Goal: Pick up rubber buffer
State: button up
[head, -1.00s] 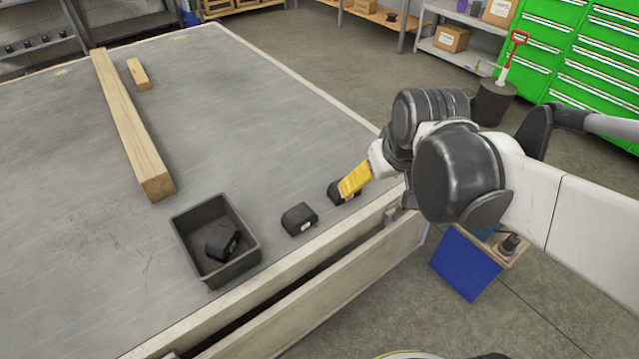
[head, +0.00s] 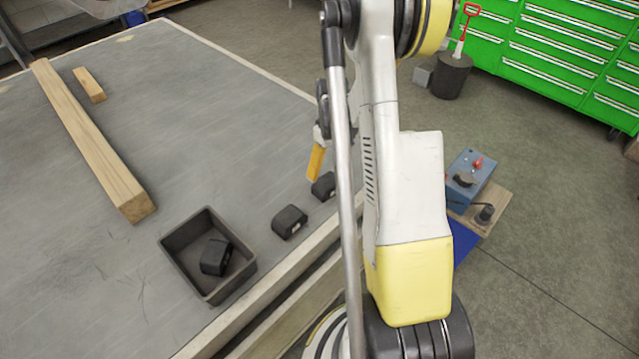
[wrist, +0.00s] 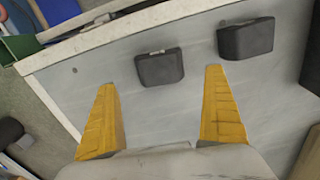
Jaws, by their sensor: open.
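Two black block-like rubber buffers lie on the grey table near its front edge. The right one (head: 323,186) is partly hidden by my arm in the head view; the other (head: 289,222) lies to its left. A third buffer (head: 216,256) lies in the dark bin. My gripper (wrist: 160,77) is open and empty, with yellow fingers. In the head view only a yellow finger (head: 316,162) shows, just above the right buffer. In the wrist view that buffer (wrist: 160,69) appears ahead of the gap between the fingertips, and the other buffer (wrist: 246,39) lies right of it.
The dark open bin (head: 172,253) stands left of the buffers. A long wooden beam (head: 88,140) and a short wood piece (head: 90,86) lie further left. A blue box (head: 475,172) stands right of the table. The table's middle is clear.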

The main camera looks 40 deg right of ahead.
aim_at(328, 181)
notch_tip(328, 181, down, 4)
jog(key=shift+f+b, duration=0.15)
jog(key=shift+b, duration=0.55)
jog(key=f+b, duration=0.2)
jog(key=f, duration=0.3)
jog(key=shift+w+d+b, duration=0.1)
jog(key=shift+w+b, duration=0.2)
jog(key=shift+b, duration=0.1)
jog(key=c, duration=1.3)
